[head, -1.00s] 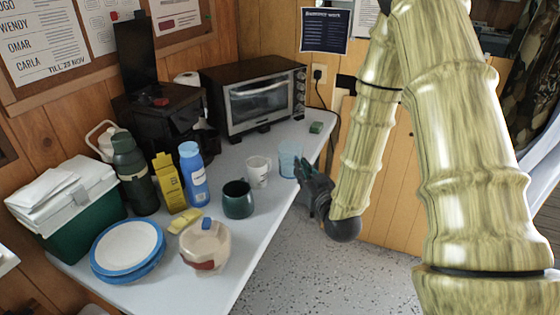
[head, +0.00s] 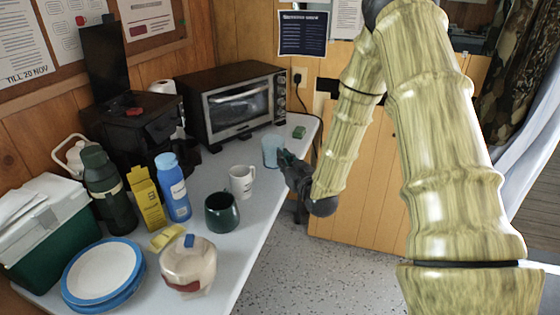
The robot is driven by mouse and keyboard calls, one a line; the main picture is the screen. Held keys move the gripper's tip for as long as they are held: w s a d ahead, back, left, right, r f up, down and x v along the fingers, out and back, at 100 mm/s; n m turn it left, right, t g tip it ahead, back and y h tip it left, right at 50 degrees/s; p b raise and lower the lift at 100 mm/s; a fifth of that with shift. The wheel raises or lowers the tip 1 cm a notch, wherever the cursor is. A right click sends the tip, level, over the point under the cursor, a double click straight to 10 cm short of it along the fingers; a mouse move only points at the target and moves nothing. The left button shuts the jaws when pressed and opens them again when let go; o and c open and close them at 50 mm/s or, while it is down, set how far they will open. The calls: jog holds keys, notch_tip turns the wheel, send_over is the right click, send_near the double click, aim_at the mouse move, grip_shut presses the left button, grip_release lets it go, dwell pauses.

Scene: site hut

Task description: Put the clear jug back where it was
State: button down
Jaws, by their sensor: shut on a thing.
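The clear jug (head: 271,152) is a see-through, bluish vessel in the head view, at the right-hand edge of the table behind the white mug. It looks upright. My gripper (head: 286,158) is dark and comes in from the right, shut on the jug's right side. The fingertips are small here and partly hidden. I cannot tell for certain whether the jug's base touches the table top.
A white mug (head: 242,181) and a dark green mug (head: 222,212) stand in front of the jug. A toaster oven (head: 238,104) is behind it, with a green block (head: 299,132) beside the oven. Bottles, plates (head: 103,275) and a cream container (head: 188,265) crowd the left.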

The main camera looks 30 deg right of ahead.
jog(key=w, duration=0.1)
jog(key=w+d, duration=0.1)
jog(key=w, duration=0.3)
jog(key=shift+w+d+f, duration=0.15)
jog(key=shift+d+f, duration=0.1)
jog(key=shift+f, duration=1.75)
jog(key=shift+f, duration=0.1)
jog(key=c, duration=1.5)
grip_release()
jog(key=shift+c, duration=0.2)
jog(key=s+a, duration=0.1)
jog(key=s, duration=1.1)
jog(key=shift+a, duration=0.15)
